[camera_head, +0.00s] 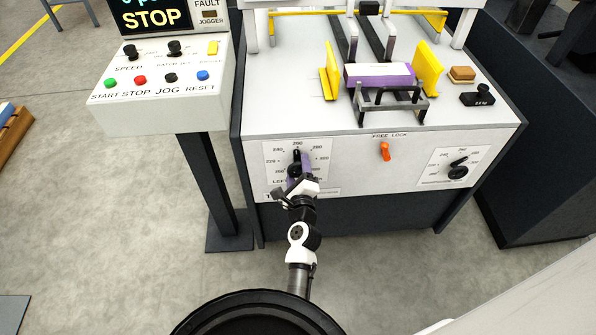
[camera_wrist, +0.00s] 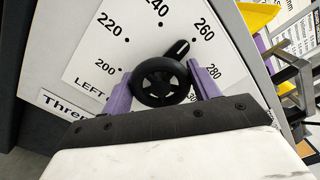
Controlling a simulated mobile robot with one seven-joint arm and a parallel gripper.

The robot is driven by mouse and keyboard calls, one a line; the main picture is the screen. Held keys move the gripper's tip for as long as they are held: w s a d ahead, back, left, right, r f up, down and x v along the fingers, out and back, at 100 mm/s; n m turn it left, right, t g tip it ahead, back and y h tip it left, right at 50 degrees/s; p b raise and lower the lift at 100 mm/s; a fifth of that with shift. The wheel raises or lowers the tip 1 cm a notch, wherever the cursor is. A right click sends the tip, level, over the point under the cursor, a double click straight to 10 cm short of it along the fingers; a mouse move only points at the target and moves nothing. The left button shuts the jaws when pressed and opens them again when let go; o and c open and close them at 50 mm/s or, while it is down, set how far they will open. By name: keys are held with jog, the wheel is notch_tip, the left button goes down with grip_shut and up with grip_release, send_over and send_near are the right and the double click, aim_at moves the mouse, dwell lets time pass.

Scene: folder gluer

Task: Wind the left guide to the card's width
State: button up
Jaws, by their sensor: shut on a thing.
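The left dial has a black knob (camera_wrist: 162,82) on a white scale plate (camera_wrist: 95,50). Its pointer aims close to the 260 mark. In the wrist view my gripper (camera_wrist: 163,88) has its purple fingers on either side of the knob, shut on it. In the head view my gripper (camera_head: 299,168) is at the left dial and hides part of it. The yellow left guide (camera_head: 330,74) stands left of the purple-and-white card stack (camera_head: 380,76), with a narrow gap visible. The yellow right guide (camera_head: 428,68) stands close by the card's right side.
An orange lock lever (camera_head: 385,151) under the FREE LOCK label points down. A second dial (camera_head: 458,171) is at the panel's right. A control box (camera_head: 160,85) on a post stands left of the machine. A black stamp-like block (camera_head: 478,96) lies on the table.

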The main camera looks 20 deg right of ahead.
jog(key=n+b, duration=0.2)
jog(key=n, duration=0.4)
jog(key=shift+f+n, duration=0.1)
jog(key=shift+n, duration=0.2)
jog(key=n+b, duration=0.4)
jog(key=n, duration=0.2)
jog(key=shift+f, duration=0.15)
jog(key=n+b, duration=0.2)
jog(key=n, duration=0.2)
jog(key=shift+b, duration=0.3)
jog(key=n+b, duration=0.2)
jog(key=n, duration=0.1)
jog(key=shift+n, duration=0.3)
jog(key=n+b, duration=0.3)
jog(key=n, duration=0.2)
jog(key=shift+d+n, duration=0.1)
jog(key=shift+n, duration=0.2)
jog(key=o, duration=1)
jog(key=shift+c, duration=0.2)
